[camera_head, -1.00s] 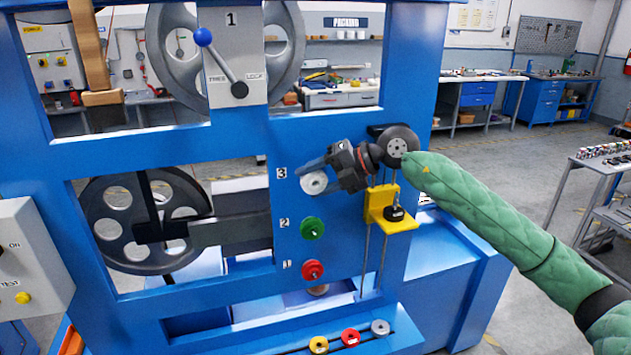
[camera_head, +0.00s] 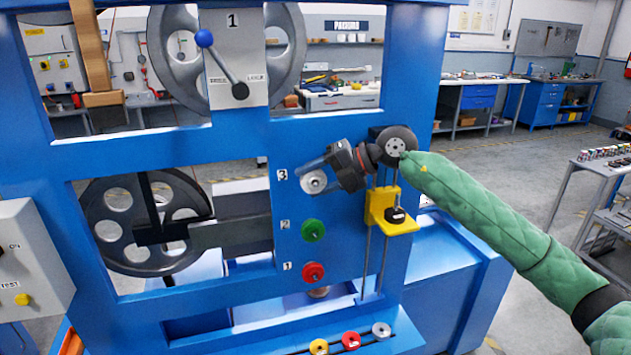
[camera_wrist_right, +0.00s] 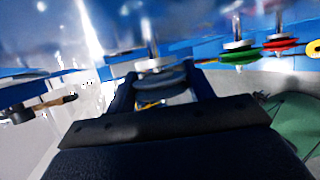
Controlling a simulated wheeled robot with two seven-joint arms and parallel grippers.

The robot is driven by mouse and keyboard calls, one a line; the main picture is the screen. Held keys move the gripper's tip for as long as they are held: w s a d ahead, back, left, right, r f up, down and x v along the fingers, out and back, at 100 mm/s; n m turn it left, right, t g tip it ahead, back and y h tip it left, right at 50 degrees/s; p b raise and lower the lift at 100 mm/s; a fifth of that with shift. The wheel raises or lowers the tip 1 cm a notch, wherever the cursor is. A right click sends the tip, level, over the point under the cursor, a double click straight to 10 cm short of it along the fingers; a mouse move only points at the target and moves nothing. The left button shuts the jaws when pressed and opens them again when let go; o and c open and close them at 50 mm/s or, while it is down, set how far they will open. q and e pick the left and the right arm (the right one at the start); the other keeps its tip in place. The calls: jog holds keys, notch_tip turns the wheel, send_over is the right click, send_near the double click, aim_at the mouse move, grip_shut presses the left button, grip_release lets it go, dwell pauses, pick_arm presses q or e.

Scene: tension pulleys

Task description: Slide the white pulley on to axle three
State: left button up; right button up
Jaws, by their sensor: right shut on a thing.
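The white pulley (camera_head: 314,182) is at the axle beside the label 3 on the blue machine panel. My right gripper (camera_head: 316,175) is shut on it, with its fingers on either side of the rim. The blur hides how far the pulley sits along the axle. A green pulley (camera_head: 313,230) is on axle two and a red pulley (camera_head: 313,272) on axle one. My left gripper is out of view.
A yellow bracket (camera_head: 390,215) with a black knob stands on rods just right of the axles. Yellow, red and grey pulleys (camera_head: 350,340) lie on the lower ledge. A lever with a blue ball (camera_head: 203,37) sticks out above. A spoked wheel (camera_head: 120,200) is at left.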

jog(key=shift+w+r, duration=0.1)
jog(key=shift+r, duration=0.05)
dwell(0.3)
jog(key=shift+b, duration=0.35)
dwell(0.3)
jog(key=shift+s+f, duration=0.2)
jog(key=shift+s, duration=0.15)
jog(key=shift+w, duration=0.3)
jog(key=shift+s+r+b, duration=0.1)
jog(key=shift+s+b, duration=0.2)
jog(key=shift+b, duration=0.05)
dwell(0.5)
dwell(0.5)
jog(key=shift+w, duration=0.3)
dwell(0.3)
jog(key=shift+s+b, duration=0.3)
jog(key=shift+b, duration=0.1)
dwell(0.8)
